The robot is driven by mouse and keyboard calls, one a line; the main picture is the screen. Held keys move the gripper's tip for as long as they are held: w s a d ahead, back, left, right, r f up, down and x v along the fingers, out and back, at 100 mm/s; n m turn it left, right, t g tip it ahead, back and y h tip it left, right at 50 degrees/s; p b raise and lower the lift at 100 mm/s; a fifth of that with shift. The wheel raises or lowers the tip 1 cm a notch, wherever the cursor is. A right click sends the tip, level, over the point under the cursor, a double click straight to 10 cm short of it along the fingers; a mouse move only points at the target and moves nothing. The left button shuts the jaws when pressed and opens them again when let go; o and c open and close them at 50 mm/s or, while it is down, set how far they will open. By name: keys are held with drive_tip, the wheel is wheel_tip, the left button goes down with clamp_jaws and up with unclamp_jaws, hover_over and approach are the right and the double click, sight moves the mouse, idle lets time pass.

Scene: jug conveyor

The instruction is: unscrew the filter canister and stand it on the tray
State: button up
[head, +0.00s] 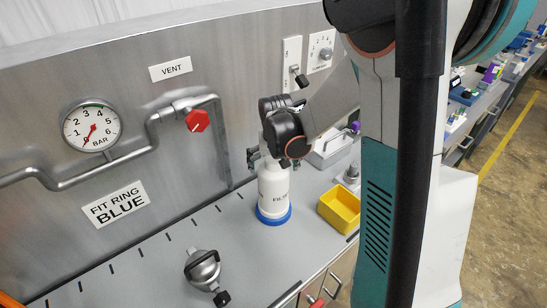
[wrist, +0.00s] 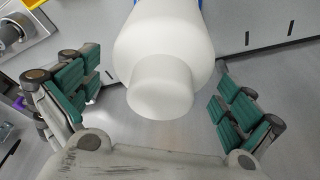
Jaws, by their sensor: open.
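The white filter canister (head: 272,190) stands upright on the grey bench, with a blue ring or base (head: 273,216) at its foot and partly visible lettering on its side. My gripper (head: 268,153) is at its top, coming from the upper right. In the wrist view the canister's white body and narrower top (wrist: 160,90) lie between the open fingers of my gripper (wrist: 155,100), with gaps visible on both sides. A yellow open-topped tray or bin (head: 339,208) sits to the right of the canister. I cannot tell whether it is the task's tray.
A metal fitting with a black-knobbed handle (head: 203,270) is on the bench at front left. A grey box (head: 330,150) stands behind.

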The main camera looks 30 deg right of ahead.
drive_tip(key=shift+x, duration=1.1)
drive_tip(key=shift+c, duration=0.6)
drive_tip(key=c, duration=1.1)
drive_tip(key=n+b, duration=0.1)
drive_tip(key=n, duration=0.2)
drive_tip(key=shift+a+y, duration=0.1)
drive_tip(key=shift+y, duration=0.3)
drive_tip(key=shift+n, duration=0.6)
drive_tip(key=shift+a+n+y+b, duration=0.15)
drive_tip(key=shift+n+y+b, duration=0.15)
drive_tip(key=shift+n, duration=0.65)
drive_tip(key=shift+a+n+y+b, duration=0.1)
drive_tip(key=shift+n+y+b, duration=0.2)
drive_tip(key=shift+n, duration=0.65)
